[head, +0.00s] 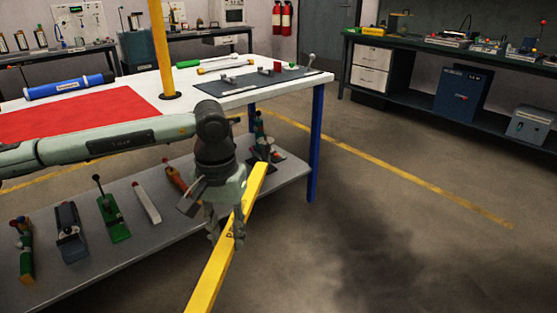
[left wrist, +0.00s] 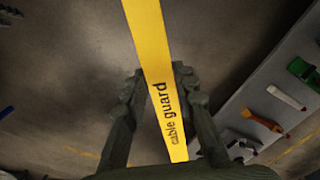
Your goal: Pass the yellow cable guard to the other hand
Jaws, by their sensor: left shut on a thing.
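The yellow cable guard (head: 212,274) is a long flat bar that slants from beside the lower shelf down past the bottom edge of the head view. My left gripper (head: 227,238) points down and is shut on it partway along its length. The left wrist view also shows the cable guard (left wrist: 150,45), with its dark lettering, running between the two fingers of the left gripper (left wrist: 159,82). The guard is clear of the table and shelf. Its near end is out of the head view. My right gripper is not in view.
A white table (head: 235,99) with blue legs carries a red mat (head: 75,118), a blue tube (head: 70,86) and a dark mat (head: 262,82). Its grey lower shelf (head: 80,268) holds several tools. The floor (head: 400,235) to the right is clear.

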